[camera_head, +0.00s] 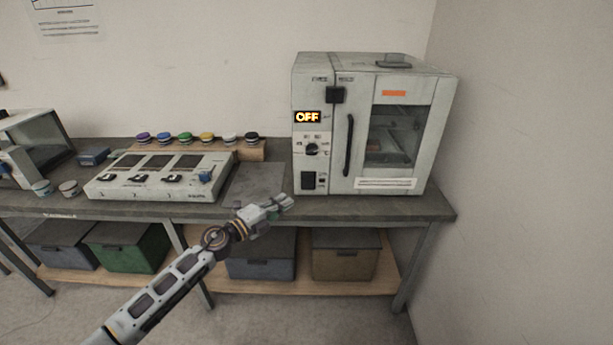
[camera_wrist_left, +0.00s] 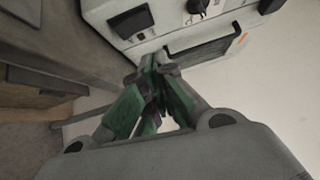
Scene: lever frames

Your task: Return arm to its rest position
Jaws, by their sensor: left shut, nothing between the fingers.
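My left arm (camera_head: 165,295) comes in from the lower left in the head view. Its gripper (camera_head: 284,203) is in front of the bench's front edge, below and left of the oven. The left wrist view shows the green-padded fingers (camera_wrist_left: 154,75) brought together, with nothing between them. The oven's lower front shows beyond the fingertips in that view. I cannot tell from these frames whether the fingers touch the oven. My right gripper is in neither view.
The white oven (camera_head: 395,125) stands on the bench (camera_head: 110,208), its display reading OFF and its door closed. A panel with levers (camera_head: 160,177) and several coloured-lid jars (camera_head: 185,138) stand to its left. Bins (camera_head: 260,256) sit on the lower shelf. A wall is at right.

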